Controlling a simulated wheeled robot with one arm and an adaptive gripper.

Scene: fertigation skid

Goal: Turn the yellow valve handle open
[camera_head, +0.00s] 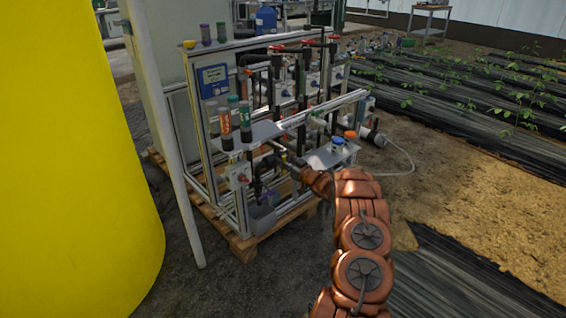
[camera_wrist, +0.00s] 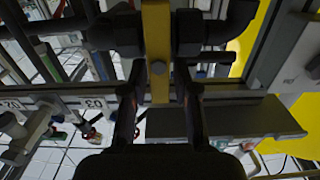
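The yellow valve handle (camera_wrist: 157,48) is a flat bar running up and down at the top centre of the wrist view, between dark pipe fittings. My gripper (camera_wrist: 159,72) reaches towards it with one dark finger on each side. The fingers stand apart, with a small gap showing beside the handle. I cannot tell whether either finger touches it. In the head view my gripper (camera_head: 293,160) is small and dark at the skid's lower front, and the handle cannot be made out there.
The skid frame (camera_head: 213,150) stands on a wooden pallet (camera_head: 243,246). Bottles (camera_head: 245,118) stand on a shelf close to my arm. A large yellow tank (camera_head: 70,160) fills the left. Open ground (camera_head: 470,200) lies right.

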